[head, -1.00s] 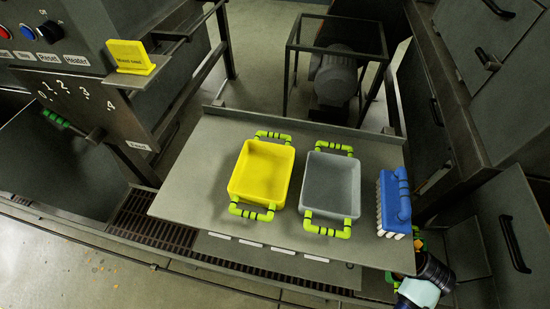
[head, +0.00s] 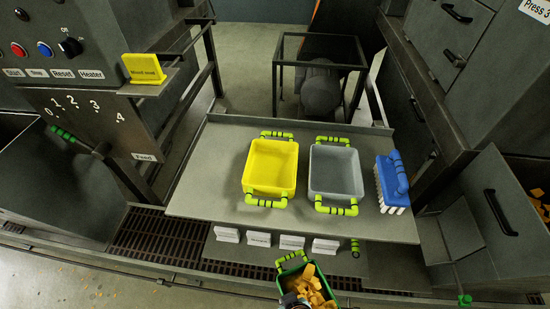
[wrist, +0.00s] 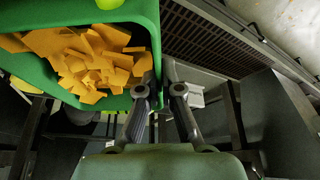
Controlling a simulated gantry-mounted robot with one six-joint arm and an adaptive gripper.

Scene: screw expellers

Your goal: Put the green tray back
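The green tray (head: 331,293) is at the bottom of the head view, in front of the table and partly cut off by the frame. It holds orange-yellow chunks and has a yellow-green handle at its far end. In the wrist view the green tray (wrist: 153,28) fills the upper left, and its chunks show inside. My gripper (wrist: 163,88) has one finger on each side of the tray's wall and is shut on it. In the head view my gripper (head: 293,299) shows only in part at the tray's left side.
A yellow tray (head: 270,168), a grey tray (head: 336,171) and a blue brush (head: 391,178) stand on the table (head: 210,190). Several white labels (head: 258,239) line the lower shelf. The control panel (head: 60,45) is at left, and an open-fronted bin (head: 485,215) at right.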

